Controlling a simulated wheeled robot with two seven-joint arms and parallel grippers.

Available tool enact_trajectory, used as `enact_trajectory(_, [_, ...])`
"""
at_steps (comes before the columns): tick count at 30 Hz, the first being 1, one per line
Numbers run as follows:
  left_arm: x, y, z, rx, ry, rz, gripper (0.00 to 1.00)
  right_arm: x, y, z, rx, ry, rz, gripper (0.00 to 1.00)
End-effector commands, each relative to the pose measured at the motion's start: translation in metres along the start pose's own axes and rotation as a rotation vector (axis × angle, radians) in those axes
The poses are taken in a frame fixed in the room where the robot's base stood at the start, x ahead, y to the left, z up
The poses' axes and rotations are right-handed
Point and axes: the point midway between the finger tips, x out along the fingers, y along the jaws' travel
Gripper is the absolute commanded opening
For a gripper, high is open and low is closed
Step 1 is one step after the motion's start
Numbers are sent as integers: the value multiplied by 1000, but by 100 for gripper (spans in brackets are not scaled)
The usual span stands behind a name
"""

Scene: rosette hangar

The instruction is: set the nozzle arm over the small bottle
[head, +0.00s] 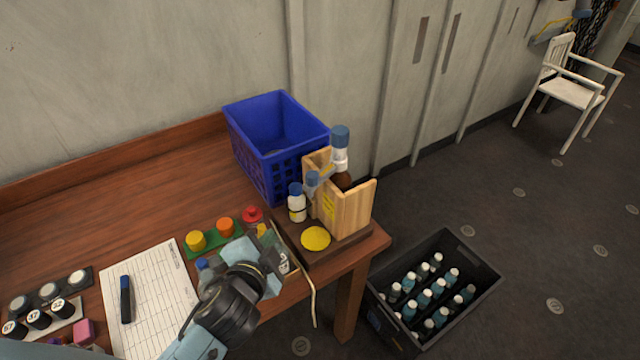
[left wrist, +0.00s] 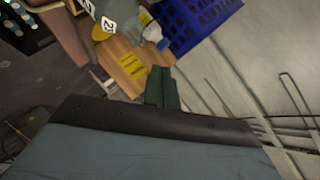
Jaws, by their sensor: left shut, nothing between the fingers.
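A small white bottle (head: 297,207) with a blue cap and a dark band stands beside the wooden box (head: 351,208) on a dark base. A pale blue-grey piece (head: 312,180) sits between the bottle and the box; I cannot tell whether it is the nozzle arm. My left gripper (head: 268,242) is in front of the base, left of the yellow disc (head: 315,238). In the left wrist view its dark fingers (left wrist: 160,88) are shut and empty, pointing towards the box (left wrist: 128,68). My right gripper is out of view.
A blue crate (head: 235,125) stands behind the base. A red-topped item (head: 252,215) and a green tray (head: 212,243) with yellow and orange caps lie near my left gripper. A paper sheet (head: 150,290) lies left. A black crate (head: 480,292) of bottles stands on the floor.

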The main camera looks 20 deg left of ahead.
Motion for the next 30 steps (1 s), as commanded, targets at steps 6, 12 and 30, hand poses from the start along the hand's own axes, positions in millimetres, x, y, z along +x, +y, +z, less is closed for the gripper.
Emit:
enact_trajectory(6, [12, -7, -72, 428, 339, -205, 0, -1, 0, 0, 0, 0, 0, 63])
enact_trajectory(12, [9, 2, -99, 603, 474, -267, 0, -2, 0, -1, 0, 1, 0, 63])
enact_trajectory(30, [93, -8, -153, 614, 485, -272, 0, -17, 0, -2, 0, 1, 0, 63])
